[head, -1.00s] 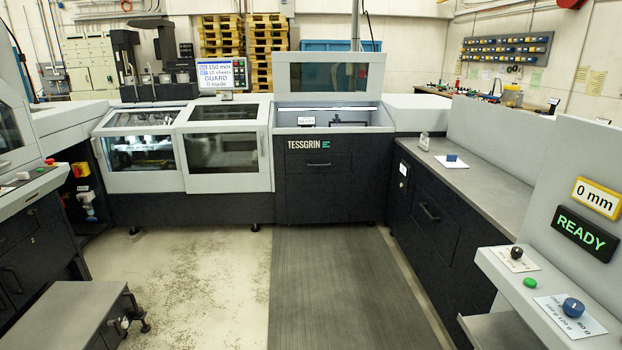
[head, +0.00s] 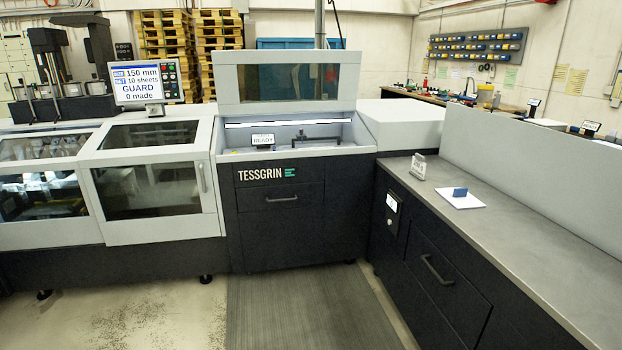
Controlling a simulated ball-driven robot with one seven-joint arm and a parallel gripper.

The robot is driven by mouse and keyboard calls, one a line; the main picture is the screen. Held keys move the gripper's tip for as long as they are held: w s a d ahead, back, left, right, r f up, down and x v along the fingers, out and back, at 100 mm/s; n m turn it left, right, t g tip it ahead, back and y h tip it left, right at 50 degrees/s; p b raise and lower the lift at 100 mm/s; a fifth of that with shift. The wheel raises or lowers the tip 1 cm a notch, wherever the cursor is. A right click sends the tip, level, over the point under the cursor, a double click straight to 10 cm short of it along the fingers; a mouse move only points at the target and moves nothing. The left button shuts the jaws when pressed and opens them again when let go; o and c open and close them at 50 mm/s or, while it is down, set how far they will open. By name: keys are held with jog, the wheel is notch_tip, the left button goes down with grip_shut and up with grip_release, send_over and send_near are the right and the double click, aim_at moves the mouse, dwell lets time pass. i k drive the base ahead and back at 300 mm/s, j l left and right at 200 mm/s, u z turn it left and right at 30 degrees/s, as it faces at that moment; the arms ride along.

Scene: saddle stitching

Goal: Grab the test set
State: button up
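A thin white sheet or flat stack (head: 468,201) lies on the grey counter (head: 520,235) at the right. My gripper is not in view.
The TESSGRIN machine (head: 280,220) stands ahead, with its upper window raised over a lit bay. A screen (head: 147,83) reads 150 mm, 10 sheets, GUARD, 0 made. A dark ribbed mat (head: 300,312) covers clear floor before the machine. Drawers (head: 440,280) front the counter.

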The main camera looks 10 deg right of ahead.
aim_at(460, 197)
jog(key=i+z, duration=0.45)
jog(key=i, duration=0.3)
jog(key=i+j+z, duration=0.15)
jog(key=i+z, duration=0.3)
jog(key=i, duration=0.3)
